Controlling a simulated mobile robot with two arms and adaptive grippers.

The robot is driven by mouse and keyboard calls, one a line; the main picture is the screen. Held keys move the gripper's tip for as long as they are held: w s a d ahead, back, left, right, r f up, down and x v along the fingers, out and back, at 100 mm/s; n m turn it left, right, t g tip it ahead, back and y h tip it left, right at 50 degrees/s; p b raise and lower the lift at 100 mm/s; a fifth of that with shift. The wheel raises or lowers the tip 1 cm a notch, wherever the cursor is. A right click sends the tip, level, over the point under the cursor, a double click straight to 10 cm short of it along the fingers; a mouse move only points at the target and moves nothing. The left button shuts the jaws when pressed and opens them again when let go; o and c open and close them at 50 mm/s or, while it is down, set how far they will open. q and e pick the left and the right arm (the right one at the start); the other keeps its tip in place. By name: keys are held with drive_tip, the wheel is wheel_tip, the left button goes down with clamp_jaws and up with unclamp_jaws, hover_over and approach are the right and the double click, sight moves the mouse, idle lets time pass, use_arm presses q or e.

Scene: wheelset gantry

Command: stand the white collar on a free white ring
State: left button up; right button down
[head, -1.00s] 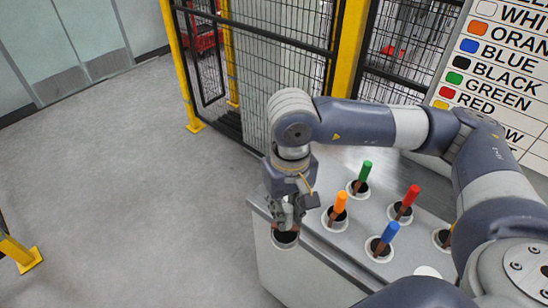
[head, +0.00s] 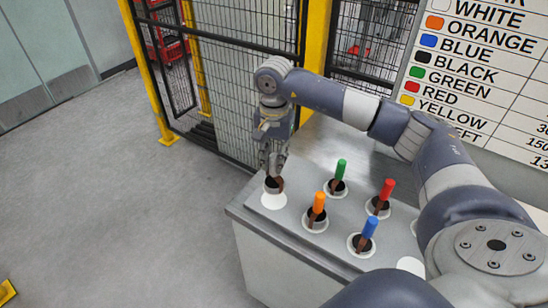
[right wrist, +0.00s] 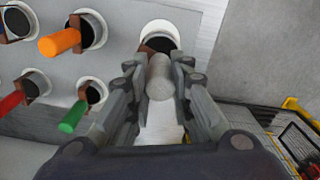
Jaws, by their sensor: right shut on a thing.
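The white collar (head: 273,187) is a short cup with a dark opening; it also shows in the right wrist view (right wrist: 160,29). Its pale handle (right wrist: 160,77) sits between the fingers of my right gripper (head: 273,168), which is shut on it. The collar looks upright, directly at a white ring (head: 273,202) at the left end of the grey table (head: 290,231). I cannot tell whether it touches that ring. Another bare white ring (head: 410,264) lies at the table's front, partly hidden by my arm. My left gripper is out of view.
Collars with green (head: 341,169), red (head: 387,190), orange (head: 319,202) and blue (head: 370,228) handles stand on the table close to the right of my gripper. A mesh fence (head: 225,95) rises behind. A colour list board (head: 480,75) stands at the back right.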

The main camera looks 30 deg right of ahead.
sight(274, 174)
drive_tip(key=shift+f+b, duration=0.2)
drive_tip(key=shift+b, duration=0.25)
drive_tip(key=shift+f+b, duration=1.5)
drive_tip(key=shift+f, duration=0.25)
drive_tip(key=shift+f+b, duration=0.95)
drive_tip(key=c, duration=1.4)
unclamp_jaws()
drive_tip(key=shift+r, duration=0.1)
drive_tip(key=shift+o, duration=0.2)
drive_tip(key=shift+s+a, duration=0.1)
wheel_tip(274, 174, up, 12)
